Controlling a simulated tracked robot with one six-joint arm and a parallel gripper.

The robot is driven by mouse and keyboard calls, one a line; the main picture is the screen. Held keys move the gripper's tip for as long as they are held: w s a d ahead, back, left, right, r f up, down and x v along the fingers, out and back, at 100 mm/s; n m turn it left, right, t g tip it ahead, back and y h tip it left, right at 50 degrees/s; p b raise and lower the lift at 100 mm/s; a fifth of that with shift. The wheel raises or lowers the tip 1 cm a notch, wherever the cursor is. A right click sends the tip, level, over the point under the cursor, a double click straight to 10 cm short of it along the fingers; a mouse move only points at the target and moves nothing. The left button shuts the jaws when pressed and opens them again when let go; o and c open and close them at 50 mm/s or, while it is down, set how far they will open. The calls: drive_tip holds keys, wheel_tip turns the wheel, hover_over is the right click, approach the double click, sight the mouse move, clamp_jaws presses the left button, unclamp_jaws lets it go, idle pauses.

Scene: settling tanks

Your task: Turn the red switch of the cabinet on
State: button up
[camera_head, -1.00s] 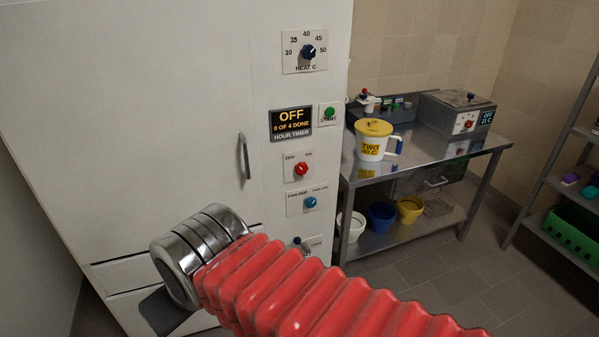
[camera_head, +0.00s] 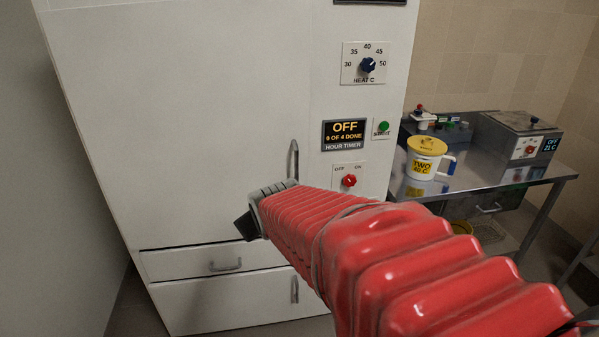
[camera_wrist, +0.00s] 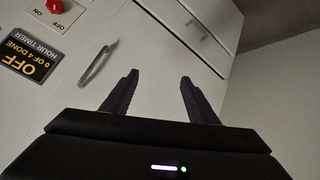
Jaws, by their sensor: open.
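The white cabinet (camera_head: 200,110) fills the left and middle of the head view. Its red switch (camera_head: 348,181) sits on a small plate marked OFF and ON, below the hour timer display (camera_head: 344,133), which reads OFF. In the wrist view the red switch (camera_wrist: 55,6) is cut by the top left edge, with the display (camera_wrist: 30,60) below it. My gripper (camera_wrist: 155,85) is open and empty, its two dark fingers apart in front of the cabinet face, well to the right of the switch there. In the head view my red-sleeved arm hides most of the gripper.
A door handle (camera_head: 292,160) stands out left of the switch, close to my arm. The heat dial (camera_head: 367,65) and green start button (camera_head: 383,127) are above the switch. A steel table (camera_head: 480,175) with a yellow-lidded pot (camera_head: 425,158) stands at right.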

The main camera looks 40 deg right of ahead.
drive_tip(key=w+d+f+t+h, duration=0.1)
drive_tip(key=w+d+f+h, duration=0.2)
drive_tip(key=d, duration=0.8)
drive_tip(key=n+t+h, duration=0.2)
drive_tip(key=n+t, duration=0.1)
drive_tip(key=t, duration=0.2)
approach(350, 182)
drive_tip(key=v, duration=0.5)
drive_tip(key=shift+d+f, duration=0.15)
drive_tip(key=shift+f, duration=0.25)
drive_tip(key=shift+w, duration=0.15)
drive_tip(key=x, duration=1.3)
drive_tip(key=shift+w+d+r, duration=0.15)
drive_tip(key=shift+w+r, duration=0.15)
drive_tip(key=shift+f+t, duration=0.1)
drive_tip(key=shift+t, duration=0.2)
drive_tip(key=c, duration=1)
